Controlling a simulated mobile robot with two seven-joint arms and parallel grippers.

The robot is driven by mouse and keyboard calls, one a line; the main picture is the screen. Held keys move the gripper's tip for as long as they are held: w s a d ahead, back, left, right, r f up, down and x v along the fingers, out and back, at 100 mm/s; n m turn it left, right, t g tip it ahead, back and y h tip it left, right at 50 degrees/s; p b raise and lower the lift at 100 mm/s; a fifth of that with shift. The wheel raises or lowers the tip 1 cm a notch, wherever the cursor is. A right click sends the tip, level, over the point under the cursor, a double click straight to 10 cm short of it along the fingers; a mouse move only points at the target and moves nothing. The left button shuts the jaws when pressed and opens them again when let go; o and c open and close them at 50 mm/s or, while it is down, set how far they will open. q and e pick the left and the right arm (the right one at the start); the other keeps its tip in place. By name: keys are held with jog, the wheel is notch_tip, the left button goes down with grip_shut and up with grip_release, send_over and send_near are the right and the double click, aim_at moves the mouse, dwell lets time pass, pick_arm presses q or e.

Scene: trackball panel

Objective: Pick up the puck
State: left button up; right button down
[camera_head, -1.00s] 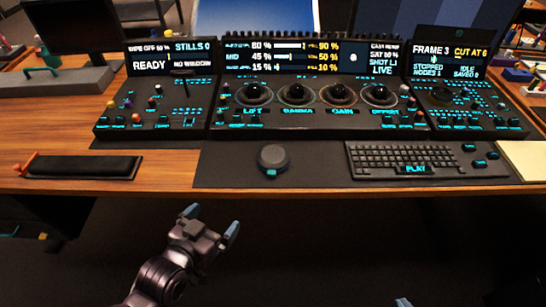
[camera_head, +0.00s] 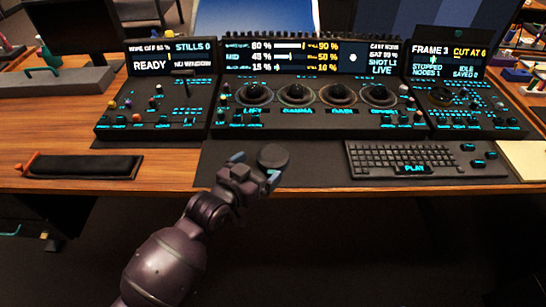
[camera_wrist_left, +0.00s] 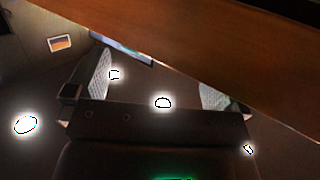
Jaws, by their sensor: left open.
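The puck (camera_head: 273,156) is a dark, round, flat-topped disc on the dark mat, in front of the central panel. My left gripper (camera_head: 255,169) is open, with blue-tipped fingers. In the head view it overlaps the puck's lower left side; whether it touches cannot be told. In the left wrist view, the open gripper (camera_wrist_left: 158,88) has nothing between its fingers and a brown wooden surface lies beyond them. The puck is not seen in that view. My right gripper is not in view.
A keyboard (camera_head: 415,158) lies right of the puck. The central panel (camera_head: 318,108) with several trackballs stands behind it. A black pad (camera_head: 83,167) lies at the left on the wooden desk (camera_head: 165,172). The mat (camera_head: 225,150) between puck and panel is clear.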

aim_at(265, 163)
pick_arm(q)
jog(key=b+x, duration=0.1)
jog(key=x, duration=0.3)
jog(key=shift+w+d+f, duration=0.15)
jog(key=shift+w+d, duration=0.05)
jog(key=shift+d, duration=0.05)
jog(key=shift+w+d, duration=0.15)
jog(key=shift+w, duration=0.15)
jog(key=c, duration=0.6)
